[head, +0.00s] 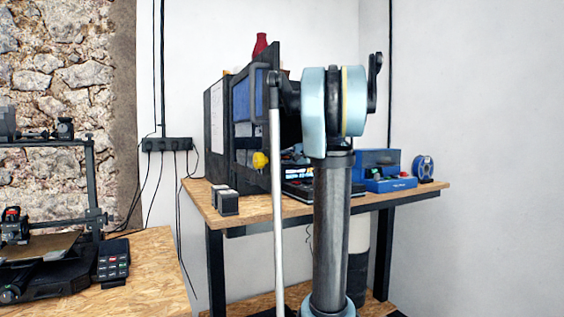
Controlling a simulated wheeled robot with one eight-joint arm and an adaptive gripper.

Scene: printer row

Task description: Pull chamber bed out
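A black box-shaped printer chamber (216,130) stands on the wooden table, right of the picture's middle-left. Its front faces right and is seen at a steep angle, with a blue panel (242,108) on its near side. The chamber bed cannot be made out. My gripper's fingertips do not show; the arm's far end is hidden or merges with the dark parts by the chamber.
The wooden table (420,190) carries two small dark blocks (228,203), a blue case (375,182) and a blue spool (424,168). An open-frame printer (45,265) stands on the left table.

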